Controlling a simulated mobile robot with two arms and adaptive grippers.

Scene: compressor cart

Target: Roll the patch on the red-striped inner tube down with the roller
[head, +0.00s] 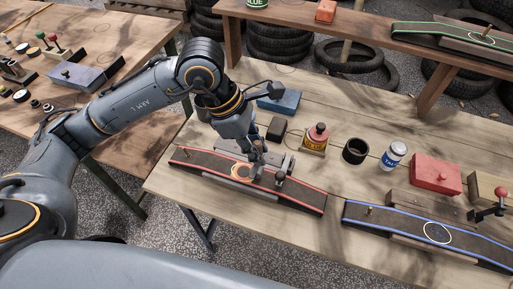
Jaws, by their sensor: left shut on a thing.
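The red-striped inner tube (300,196) lies along the front of the bench on a low wooden support. A pale ring outline (234,172) marks the patch spot near its middle; the patch itself is hard to make out under the gripper. My left gripper (257,168) points down over the tube beside this ring. It is shut on what looks like the roller (280,177), a small dark tool with a ball knob, mostly hidden by the fingers. I cannot tell whether the roller touches the tube. My right gripper is not in view.
Behind the tube stand a dark block (276,129), a glue bottle (318,137), a black cup (355,151), a talc can (392,156) and a red box (435,173). A blue-striped tube (400,226) lies to the right. A raised shelf (360,62) crosses behind.

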